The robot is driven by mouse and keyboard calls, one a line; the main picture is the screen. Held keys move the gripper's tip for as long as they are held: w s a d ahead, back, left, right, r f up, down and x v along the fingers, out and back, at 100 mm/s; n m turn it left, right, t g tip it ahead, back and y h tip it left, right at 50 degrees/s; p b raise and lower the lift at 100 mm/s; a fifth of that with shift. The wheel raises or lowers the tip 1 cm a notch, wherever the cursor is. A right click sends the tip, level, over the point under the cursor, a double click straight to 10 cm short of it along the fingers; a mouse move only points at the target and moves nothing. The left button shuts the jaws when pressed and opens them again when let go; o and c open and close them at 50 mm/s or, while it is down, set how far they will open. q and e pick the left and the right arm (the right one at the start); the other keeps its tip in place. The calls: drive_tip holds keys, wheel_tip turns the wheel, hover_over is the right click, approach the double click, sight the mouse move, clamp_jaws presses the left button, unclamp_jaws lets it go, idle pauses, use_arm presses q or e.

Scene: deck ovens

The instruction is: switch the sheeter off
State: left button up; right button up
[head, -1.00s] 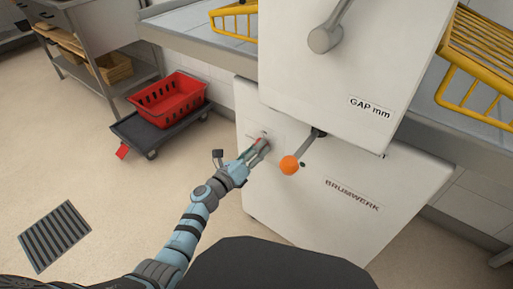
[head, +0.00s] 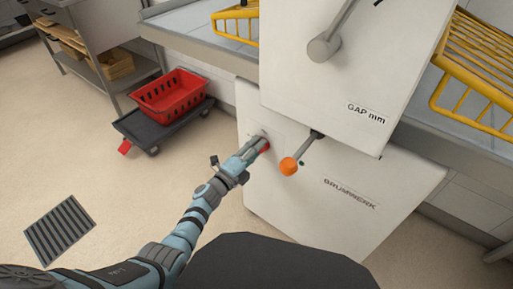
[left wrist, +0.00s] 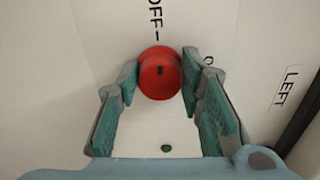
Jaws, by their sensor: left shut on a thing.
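The sheeter (head: 300,200) is the white machine at the right, marked "BRUMWERK" low down. A red round knob (left wrist: 160,82) with a small dark mark on its face sits on its panel. It also shows, partly hidden by the fingers, in the head view (head: 265,149). The label "OFF" (left wrist: 155,12) with a tick is above the knob in the left wrist view; "LEFT" (left wrist: 288,87) is at the right. My left gripper (left wrist: 160,80) is shut on the knob, one finger on each side. A second label is mostly hidden behind the right finger. My right gripper is not in view.
A lever with an orange ball (head: 289,166) sticks out just right of my left gripper. A red basket (head: 170,93) rests on a dark dolly (head: 160,127) at the left. Yellow wire guards (head: 470,75) flank the sheeter.

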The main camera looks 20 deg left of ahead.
use_arm(q)
drive_tip(key=shift+n, duration=0.5)
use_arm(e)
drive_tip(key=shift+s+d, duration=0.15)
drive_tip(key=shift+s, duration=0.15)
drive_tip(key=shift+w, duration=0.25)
use_arm(q)
drive_tip(key=o, duration=1.1)
drive_tip(key=shift+o, duration=0.3)
drive_tip(key=shift+s, duration=0.1)
drive_tip(key=v, duration=1.2)
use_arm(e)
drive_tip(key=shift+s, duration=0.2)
use_arm(q)
drive_tip(key=shift+f, duration=0.1)
